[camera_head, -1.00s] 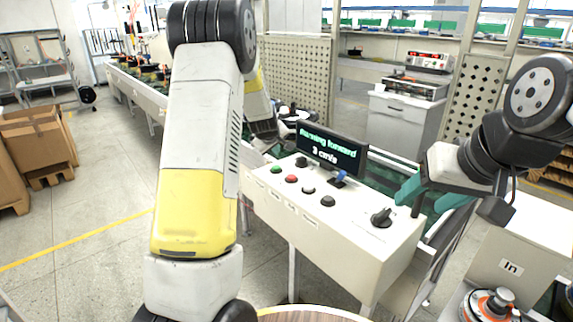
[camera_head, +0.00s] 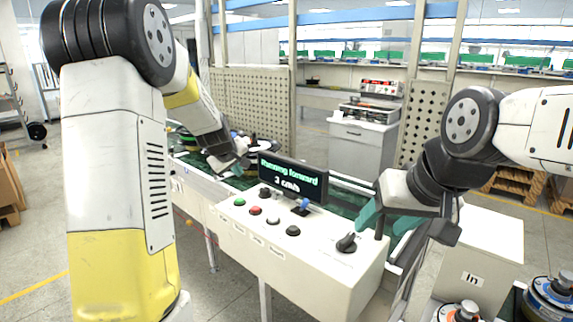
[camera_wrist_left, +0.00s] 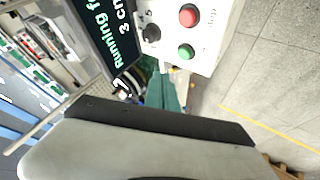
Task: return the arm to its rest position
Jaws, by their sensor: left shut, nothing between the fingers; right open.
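My left arm, white and yellow, fills the left of the head view. Its wrist (camera_head: 228,160) hangs over the conveyor, left of the control panel (camera_head: 300,258); the fingertips are not clearly seen there. In the left wrist view, the teal fingers of my left gripper (camera_wrist_left: 166,92) are together and empty, beside the panel's button end. My right gripper (camera_head: 388,218) has its teal fingers apart, with nothing between them. It is above the panel's right end, close to the black rotary knob (camera_head: 347,242). Whether it touches the panel is unclear.
The panel carries a screen (camera_head: 293,180) reading "Running forward 3 cm/s", with green, red and other buttons. A box labelled "In" (camera_head: 485,250) and motor parts (camera_head: 550,297) stand at lower right. A perforated partition (camera_head: 250,105) stands behind.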

